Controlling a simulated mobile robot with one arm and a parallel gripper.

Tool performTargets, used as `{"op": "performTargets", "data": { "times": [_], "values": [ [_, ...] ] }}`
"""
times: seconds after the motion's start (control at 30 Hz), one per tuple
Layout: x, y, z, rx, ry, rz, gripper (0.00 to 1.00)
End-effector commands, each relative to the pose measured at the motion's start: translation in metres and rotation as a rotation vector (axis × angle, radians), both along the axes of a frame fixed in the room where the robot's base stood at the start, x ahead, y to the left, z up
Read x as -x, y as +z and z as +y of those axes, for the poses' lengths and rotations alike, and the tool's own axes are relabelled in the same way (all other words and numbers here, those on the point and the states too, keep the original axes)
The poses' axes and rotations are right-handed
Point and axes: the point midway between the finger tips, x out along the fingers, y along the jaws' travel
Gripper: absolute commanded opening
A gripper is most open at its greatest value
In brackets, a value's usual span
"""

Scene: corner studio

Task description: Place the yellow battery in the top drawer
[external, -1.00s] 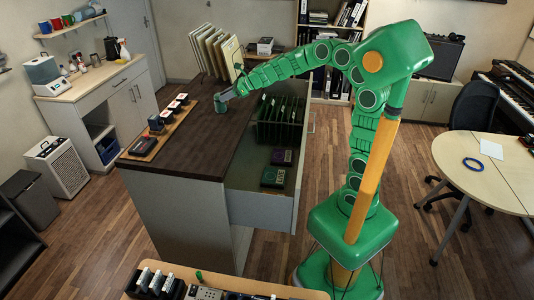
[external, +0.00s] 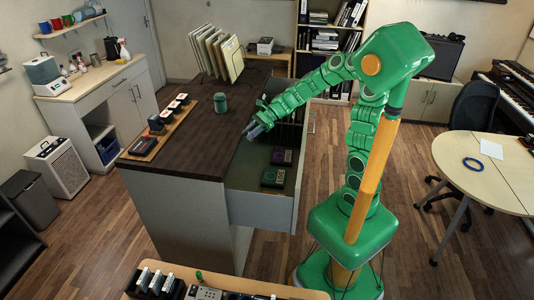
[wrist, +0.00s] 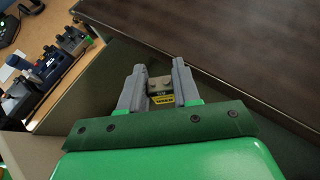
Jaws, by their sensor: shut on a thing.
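A battery (wrist: 162,99) with a dark body and a yellow label sits between my two grey fingertips in the wrist view. My gripper (external: 253,131) is shut on it and points down-left. It hangs above the open top drawer (external: 262,212), near the edge of the dark cabinet top (external: 190,130). In the external view the battery is too small to make out at the fingertips. The drawer is pulled out to the right and shows a greenish floor.
Two small dark devices (external: 273,177) lie in the drawer, with dark hanging files behind them, partly hidden by my arm. A green canister (external: 220,103) stands on the cabinet top. A wooden rack (external: 150,145) of devices lies at its left edge.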

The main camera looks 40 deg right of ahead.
Motion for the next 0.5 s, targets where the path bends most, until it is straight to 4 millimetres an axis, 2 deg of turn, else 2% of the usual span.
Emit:
{"op": "performTargets", "data": {
  "times": [0.2, 0.37, 0.5],
  "values": [
    [0.023, -0.036, -0.002, 0.002, 0.117, 0.006, 0.02],
    [0.031, -0.063, 0.009, 0.003, 0.179, 0.009, 0.02],
    [0.03, -0.087, 0.023, 0.004, 0.203, 0.007, 0.02]
  ]
}}
